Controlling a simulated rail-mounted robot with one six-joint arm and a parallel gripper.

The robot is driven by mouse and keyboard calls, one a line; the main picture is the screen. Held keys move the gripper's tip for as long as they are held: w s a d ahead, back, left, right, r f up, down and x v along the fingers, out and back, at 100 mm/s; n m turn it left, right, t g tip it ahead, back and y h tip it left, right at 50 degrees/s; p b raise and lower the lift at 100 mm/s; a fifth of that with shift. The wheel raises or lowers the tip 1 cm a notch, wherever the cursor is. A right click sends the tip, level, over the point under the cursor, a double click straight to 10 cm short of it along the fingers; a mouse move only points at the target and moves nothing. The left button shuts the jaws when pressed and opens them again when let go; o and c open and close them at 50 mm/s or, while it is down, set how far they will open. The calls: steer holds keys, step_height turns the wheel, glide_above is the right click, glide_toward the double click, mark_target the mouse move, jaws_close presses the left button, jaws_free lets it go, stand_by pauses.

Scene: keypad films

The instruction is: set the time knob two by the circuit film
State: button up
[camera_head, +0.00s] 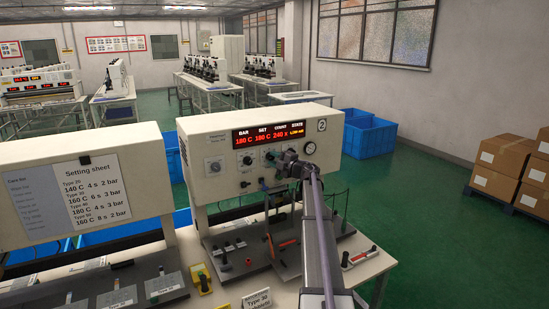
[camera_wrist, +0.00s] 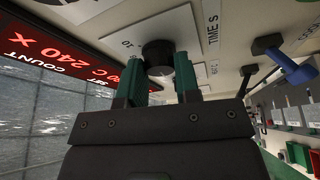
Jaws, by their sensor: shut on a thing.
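In the wrist view my gripper (camera_wrist: 158,82) has its two green fingers shut on a round black knob (camera_wrist: 158,55). I cannot make out the circuit film for certain.
Other knobs and a round gauge (camera_head: 309,148) are on the same panel. In the wrist view a blue-handled lever (camera_wrist: 295,68) sticks out at the right. The machine's base holds levers and a red-handled piece (camera_head: 286,244). Blue crates (camera_head: 370,138) stand behind.

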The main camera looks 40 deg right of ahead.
steer(key=shift+n, duration=0.5)
steer(key=o, duration=0.9)
steer(key=v, duration=1.1)
steer(key=shift+r, duration=0.2)
